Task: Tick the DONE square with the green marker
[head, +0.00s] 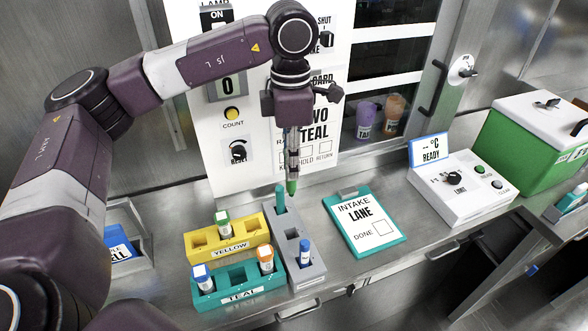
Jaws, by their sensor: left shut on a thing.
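The green marker (291,187) is held in my left gripper (293,165), which is shut on it and points down. The marker hangs roughly upright above the counter, beside the grey rack. Most of its upper part is hidden by the fingers. The DONE square (386,228) is an empty printed box at the lower right of the INTAKE LANE sheet, on a teal clipboard (368,252). The clipboard lies on the counter, to the right of and nearer than the gripper. The marker is apart from the sheet. My right gripper is out of view.
A grey rack (309,273) holds a teal upright piece (280,198) and a blue one (305,250). Yellow (258,242) and teal (270,284) tube racks stand left. A white READY device (460,190) stands right of the clipboard. A white panel (200,120) rises behind.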

